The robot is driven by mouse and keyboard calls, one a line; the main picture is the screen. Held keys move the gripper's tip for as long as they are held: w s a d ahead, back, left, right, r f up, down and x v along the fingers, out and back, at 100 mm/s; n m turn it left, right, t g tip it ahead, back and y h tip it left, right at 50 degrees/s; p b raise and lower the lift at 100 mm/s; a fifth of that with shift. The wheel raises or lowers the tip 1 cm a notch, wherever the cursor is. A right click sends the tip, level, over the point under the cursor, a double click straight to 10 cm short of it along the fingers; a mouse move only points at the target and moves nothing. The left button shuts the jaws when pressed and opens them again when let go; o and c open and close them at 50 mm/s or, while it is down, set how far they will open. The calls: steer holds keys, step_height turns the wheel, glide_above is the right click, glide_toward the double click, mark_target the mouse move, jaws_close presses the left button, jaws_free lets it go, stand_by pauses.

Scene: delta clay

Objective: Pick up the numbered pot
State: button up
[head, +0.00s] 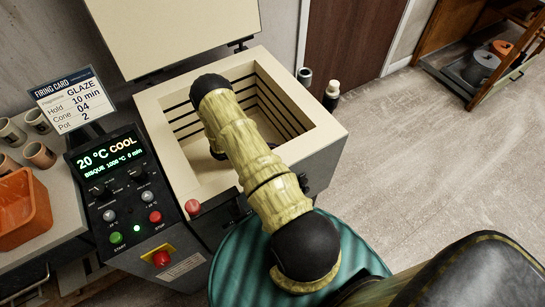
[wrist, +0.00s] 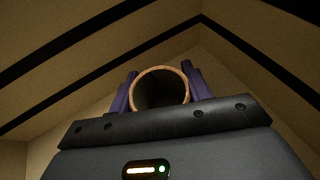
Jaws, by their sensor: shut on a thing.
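In the wrist view, a round pot (wrist: 160,90) with an orange-brown rim and dark inside shows mouth-on between the purple fingers of my gripper (wrist: 159,82). My gripper is shut on the pot, inside the kiln chamber. No number shows on its visible part. In the head view, my arm reaches into the open top-loading kiln (head: 318,131) and hides most of my gripper and the pot. The firing card (head: 68,98) reads Glaze, hold 10 min, cone 04, pot 2.
The kiln lid (head: 165,30) stands raised behind the opening. The control panel (head: 118,190) reads 20 °C COOL. Several small pots (head: 38,155) and an orange bin (head: 22,212) stand on the left counter. Two bottles (head: 331,95) stand behind the kiln.

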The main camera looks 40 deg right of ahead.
steer(key=shift+r, duration=0.1)
step_height(320, 180, up, 10)
steer(key=shift+p, duration=0.4)
stand_by(0.5)
step_height(320, 180, up, 21)
steer(key=p, duration=1.6)
stand_by(0.9)
